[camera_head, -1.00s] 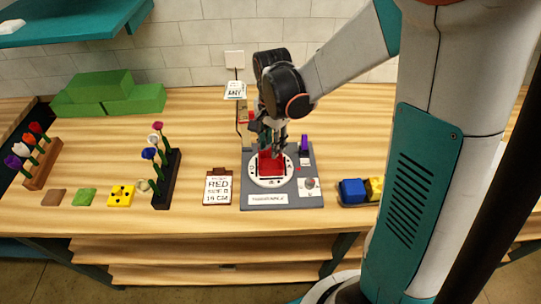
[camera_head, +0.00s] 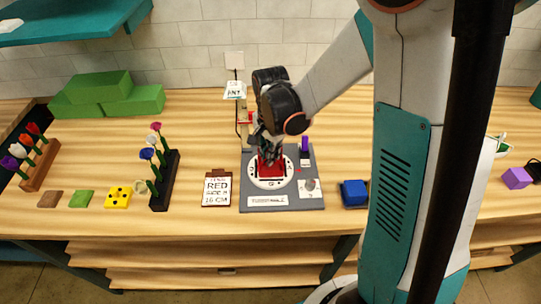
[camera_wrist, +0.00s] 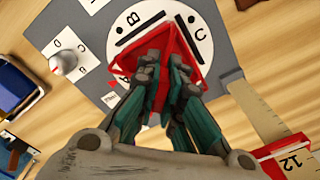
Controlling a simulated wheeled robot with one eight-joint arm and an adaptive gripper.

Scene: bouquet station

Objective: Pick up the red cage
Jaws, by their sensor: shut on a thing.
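The red cage (camera_head: 270,166) is on the white round dial (camera_head: 260,183) of the grey station board (camera_head: 247,160). In the wrist view the red cage (camera_wrist: 178,50) is an open frame over the dial, which bears letters such as B and C. My gripper (camera_head: 270,148) is above the board, pointing down. In the wrist view my gripper (camera_wrist: 172,85) has its fingers close together on the cage's near part, covering some of it. I cannot tell whether the cage touches the dial or is slightly raised.
An upright ruler with a red slider (camera_head: 245,117) stands behind. A blue block (camera_head: 353,193) sits at right. A dark flower rack (camera_head: 166,180) stands left. Bare wood lies behind the clipboard.

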